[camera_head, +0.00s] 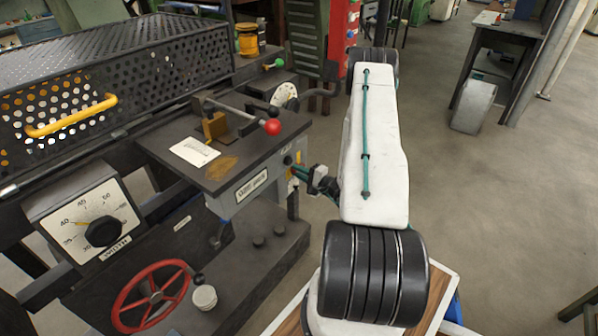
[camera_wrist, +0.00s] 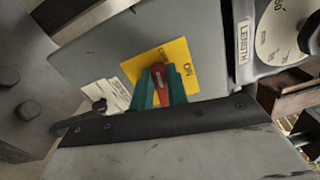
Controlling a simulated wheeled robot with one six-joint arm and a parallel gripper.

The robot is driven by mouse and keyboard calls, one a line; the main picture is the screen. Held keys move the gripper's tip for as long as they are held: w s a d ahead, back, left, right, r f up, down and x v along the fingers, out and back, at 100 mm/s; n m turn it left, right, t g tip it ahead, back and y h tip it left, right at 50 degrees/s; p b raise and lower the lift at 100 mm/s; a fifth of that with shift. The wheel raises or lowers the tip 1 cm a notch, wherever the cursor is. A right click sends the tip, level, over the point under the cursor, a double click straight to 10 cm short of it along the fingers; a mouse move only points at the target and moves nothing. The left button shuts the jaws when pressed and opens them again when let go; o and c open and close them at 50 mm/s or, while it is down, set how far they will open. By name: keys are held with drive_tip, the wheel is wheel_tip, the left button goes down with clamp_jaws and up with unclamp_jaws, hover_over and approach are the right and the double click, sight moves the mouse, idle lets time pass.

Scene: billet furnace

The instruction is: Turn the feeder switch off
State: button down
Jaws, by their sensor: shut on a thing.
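The feeder switch has a red handle (camera_wrist: 159,73) on a yellow plate (camera_wrist: 184,52), fixed to the side of a grey box (camera_wrist: 95,48). "ON" is printed on the plate to the right of the handle; other lettering above the handle is too small to read surely. My gripper (camera_wrist: 160,86), with green fingers, is shut on the red handle, one finger on each side. In the head view my gripper (camera_head: 305,175) reaches the right side of the grey box (camera_head: 238,187); the switch is mostly hidden there.
A red-knobbed lever (camera_head: 272,127) stands on the box top. A dial marked LENGTH (camera_wrist: 282,35) is beside the switch plate. A red handwheel (camera_head: 150,296), a dial (camera_head: 90,222) and a perforated guard (camera_head: 130,65) are at left.

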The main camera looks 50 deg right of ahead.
drive_tip(key=shift+f+n, duration=0.2)
drive_tip(key=shift+n, duration=0.7)
drive_tip(key=c, duration=1.4)
unclamp_jaws()
drive_tip(key=shift+s, duration=0.15)
drive_tip(key=s, duration=0.7)
drive_tip(key=shift+s+d, duration=0.3)
